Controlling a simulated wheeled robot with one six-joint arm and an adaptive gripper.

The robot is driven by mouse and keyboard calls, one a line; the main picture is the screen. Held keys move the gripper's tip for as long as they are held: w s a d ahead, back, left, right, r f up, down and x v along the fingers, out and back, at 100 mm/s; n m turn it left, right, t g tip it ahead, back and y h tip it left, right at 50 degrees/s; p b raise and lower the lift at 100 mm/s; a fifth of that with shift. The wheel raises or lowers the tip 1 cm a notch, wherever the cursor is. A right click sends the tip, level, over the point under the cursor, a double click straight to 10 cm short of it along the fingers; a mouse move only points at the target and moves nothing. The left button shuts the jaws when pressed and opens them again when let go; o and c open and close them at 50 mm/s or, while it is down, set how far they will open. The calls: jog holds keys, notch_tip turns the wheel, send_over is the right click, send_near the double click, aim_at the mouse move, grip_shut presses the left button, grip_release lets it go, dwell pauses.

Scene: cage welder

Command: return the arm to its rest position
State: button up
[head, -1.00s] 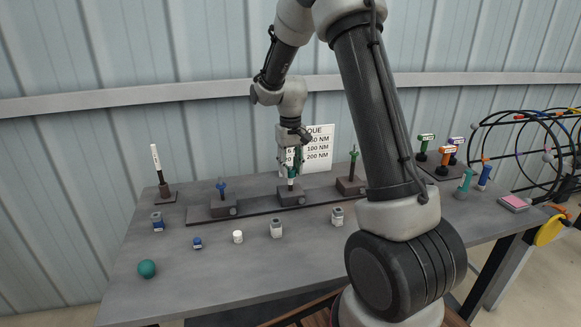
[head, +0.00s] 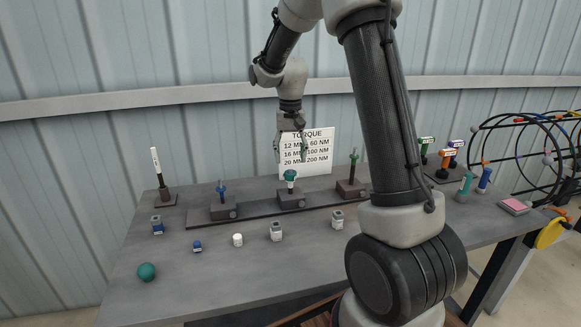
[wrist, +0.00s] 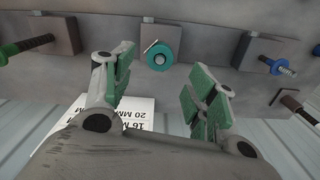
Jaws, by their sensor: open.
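My gripper (head: 291,140) is open and empty. It points down in the air above the middle block (head: 291,202) of the rail, clear of it. A teal cap-like piece (head: 290,175) sits on top of this block's post. In the wrist view my gripper (wrist: 160,100) has its green-padded fingers apart, with the teal piece (wrist: 159,56) beyond them and between them. My arm reaches over the table from the right, and its upper part leaves the top of the head view.
The table (head: 200,270) holds blocks with a blue bolt (head: 221,188) and a green bolt (head: 353,165). A torque sign (head: 306,152) stands close behind my gripper. Small containers and a teal ball (head: 146,271) lie in front. Tools and a hoop cage (head: 530,145) are at right.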

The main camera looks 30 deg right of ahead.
notch_tip(320, 180, up, 6)
jog(key=s+r+n+t, duration=0.2)
jog(key=s+r, duration=0.1)
jog(key=s, duration=1.2)
jog(key=s+r+n+t, duration=0.2)
jog(key=s+r, duration=0.1)
jog(key=s, duration=1.2)
jog(key=shift+s+a+r+n, duration=0.15)
jog(key=shift+s+a+n, duration=0.1)
jog(key=shift+a+n, duration=0.05)
